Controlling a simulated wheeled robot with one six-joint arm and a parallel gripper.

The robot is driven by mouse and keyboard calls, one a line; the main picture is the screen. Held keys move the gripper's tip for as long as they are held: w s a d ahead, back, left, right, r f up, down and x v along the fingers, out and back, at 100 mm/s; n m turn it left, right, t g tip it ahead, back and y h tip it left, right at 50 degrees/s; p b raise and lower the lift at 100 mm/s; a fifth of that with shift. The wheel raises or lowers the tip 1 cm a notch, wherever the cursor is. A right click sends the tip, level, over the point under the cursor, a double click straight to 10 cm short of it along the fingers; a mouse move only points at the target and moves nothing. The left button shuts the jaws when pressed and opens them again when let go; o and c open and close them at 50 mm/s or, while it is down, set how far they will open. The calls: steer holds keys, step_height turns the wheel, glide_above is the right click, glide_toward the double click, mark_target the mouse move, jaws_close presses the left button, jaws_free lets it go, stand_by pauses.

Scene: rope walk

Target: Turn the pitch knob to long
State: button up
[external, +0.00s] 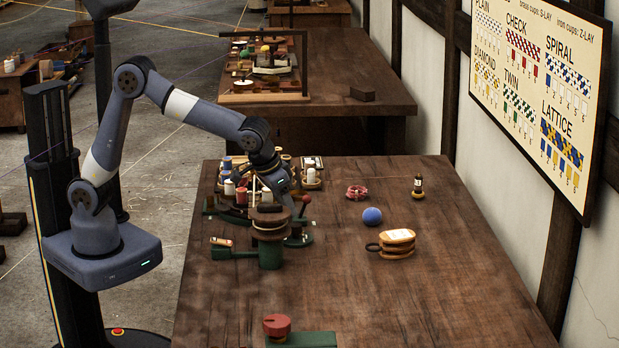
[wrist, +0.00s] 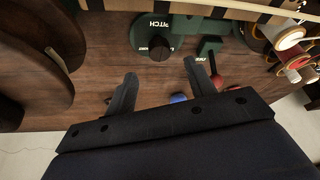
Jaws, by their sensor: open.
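The pitch knob (wrist: 158,47) is a dark round knob on a dark green base (wrist: 146,28) in the wrist view. White PITCH lettering shows on the base; the smaller words beside the knob are too blurred to read surely, and its pointer is unclear. My gripper (wrist: 160,68) is open, with its two dark fingers apart on the knob's near side. The fingers look empty and not closed around it. In the external view my gripper (external: 289,204) hangs low over the green machine on the bench; the knob cannot be made out there.
A wooden reel on a green stand (external: 270,232) stands close in front of my gripper. A red-tipped lever (external: 306,199) is just right of it. Spools (external: 229,187) crowd behind. A blue ball (external: 372,216) and a strapped bundle (external: 397,243) lie right. The bench's right side is mostly clear.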

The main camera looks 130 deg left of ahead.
mark_target(295, 225)
steer(key=v, duration=0.4)
steer(key=shift+s+d+r, duration=0.1)
steer(key=shift+r, duration=0.2)
steer(key=x, duration=1)
steer(key=shift+f, duration=0.3)
steer(key=shift+a, duration=0.25)
steer(key=shift+f+m, duration=0.1)
steer(key=shift+m, duration=0.2)
